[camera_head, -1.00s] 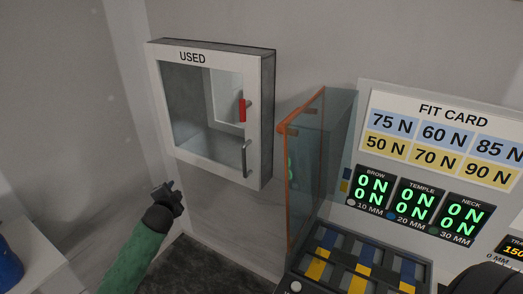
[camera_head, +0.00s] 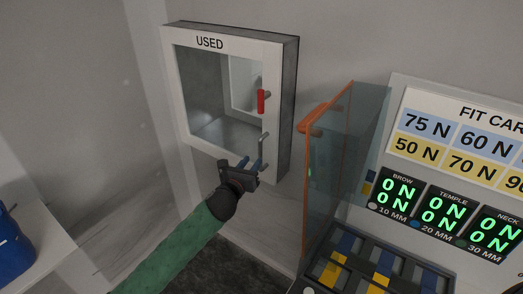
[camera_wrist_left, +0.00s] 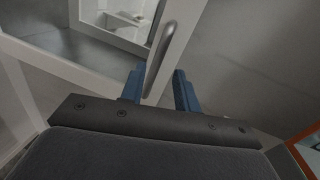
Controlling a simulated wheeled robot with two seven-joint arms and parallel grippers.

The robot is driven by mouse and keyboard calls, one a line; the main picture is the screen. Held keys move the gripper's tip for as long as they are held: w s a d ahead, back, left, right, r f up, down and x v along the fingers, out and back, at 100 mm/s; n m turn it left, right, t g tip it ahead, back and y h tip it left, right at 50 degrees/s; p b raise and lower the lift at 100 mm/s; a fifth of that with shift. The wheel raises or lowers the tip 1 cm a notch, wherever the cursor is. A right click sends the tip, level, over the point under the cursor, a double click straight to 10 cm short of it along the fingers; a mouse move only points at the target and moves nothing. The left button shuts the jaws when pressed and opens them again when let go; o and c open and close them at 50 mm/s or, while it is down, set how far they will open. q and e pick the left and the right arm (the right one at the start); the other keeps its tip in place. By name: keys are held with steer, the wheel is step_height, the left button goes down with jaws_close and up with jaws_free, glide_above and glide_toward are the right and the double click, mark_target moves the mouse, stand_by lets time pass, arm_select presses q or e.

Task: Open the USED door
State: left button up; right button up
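The USED cabinet (camera_head: 209,44) hangs on the wall, with a white-framed, see-through door that looks shut. My left gripper (camera_head: 249,166) is at the lower part of this handle. In the left wrist view the handle (camera_wrist_left: 163,47) runs between the two blue fingers of my left gripper (camera_wrist_left: 160,88), which are apart. I cannot tell whether a finger touches the handle. My right gripper is not in view.
A clear panel with an orange edge (camera_head: 304,128) stands right of the cabinet. Further right are the FIT CARD board (camera_head: 398,88) and a console with blue and yellow pads (camera_head: 345,243). A blue object (camera_head: 12,250) stands on a white surface at left.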

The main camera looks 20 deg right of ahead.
mark_target(259, 152)
arm_select(q)
steer(key=shift+m, duration=0.7)
steer(key=p+x, duration=0.2)
steer(key=x, duration=0.4)
steer(key=shift+w+p, duration=0.15)
steer(key=shift+p, duration=0.2)
steer(key=shift+x, duration=0.85)
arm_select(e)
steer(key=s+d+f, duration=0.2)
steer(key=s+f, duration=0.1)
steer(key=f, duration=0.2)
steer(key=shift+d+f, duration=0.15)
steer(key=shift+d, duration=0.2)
arm_select(q)
steer(key=shift+c, duration=0.4)
jaws_close()
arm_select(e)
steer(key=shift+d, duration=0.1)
